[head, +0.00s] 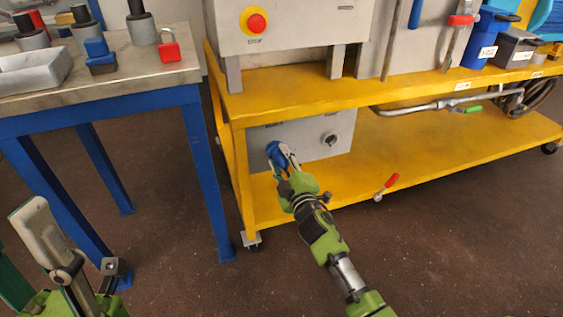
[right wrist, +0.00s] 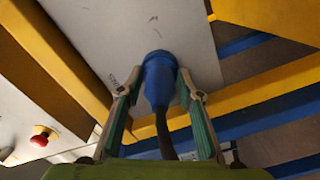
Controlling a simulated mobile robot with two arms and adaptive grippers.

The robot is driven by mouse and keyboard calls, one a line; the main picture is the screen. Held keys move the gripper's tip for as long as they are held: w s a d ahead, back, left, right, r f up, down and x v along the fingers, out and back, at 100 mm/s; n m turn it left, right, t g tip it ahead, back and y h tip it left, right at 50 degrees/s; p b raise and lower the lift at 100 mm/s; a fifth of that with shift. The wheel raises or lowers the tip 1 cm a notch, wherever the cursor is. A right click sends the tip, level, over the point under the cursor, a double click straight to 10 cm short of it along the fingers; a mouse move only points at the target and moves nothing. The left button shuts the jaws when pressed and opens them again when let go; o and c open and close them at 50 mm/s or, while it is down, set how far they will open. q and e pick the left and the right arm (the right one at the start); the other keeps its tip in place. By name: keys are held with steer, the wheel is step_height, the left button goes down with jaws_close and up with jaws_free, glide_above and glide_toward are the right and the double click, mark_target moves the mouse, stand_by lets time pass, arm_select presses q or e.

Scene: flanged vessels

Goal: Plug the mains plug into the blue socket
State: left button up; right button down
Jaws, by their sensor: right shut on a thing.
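The blue mains plug (right wrist: 159,92) is between the fingers of my right gripper (right wrist: 158,100), with a dark cable trailing from its back. Its front end is at the grey panel of a box under the yellow shelf. The blue socket cannot be told apart from the plug; whether the plug is seated or only against the panel I cannot tell. In the head view the right gripper (head: 282,160) is shut on the blue plug (head: 276,153), left of a round fitting on the panel. My left gripper (head: 72,238) is at lower left, fingers apart, empty.
The grey box (head: 312,150) stands on the lower shelf of a yellow cart (head: 440,145). A red-handled valve (head: 387,186) is to the right. A blue-legged table (head: 150,98) with several small items stands left. The floor between is clear.

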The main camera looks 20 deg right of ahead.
steer(key=c, duration=1.4)
jaws_free()
steer(key=shift+o, duration=0.2)
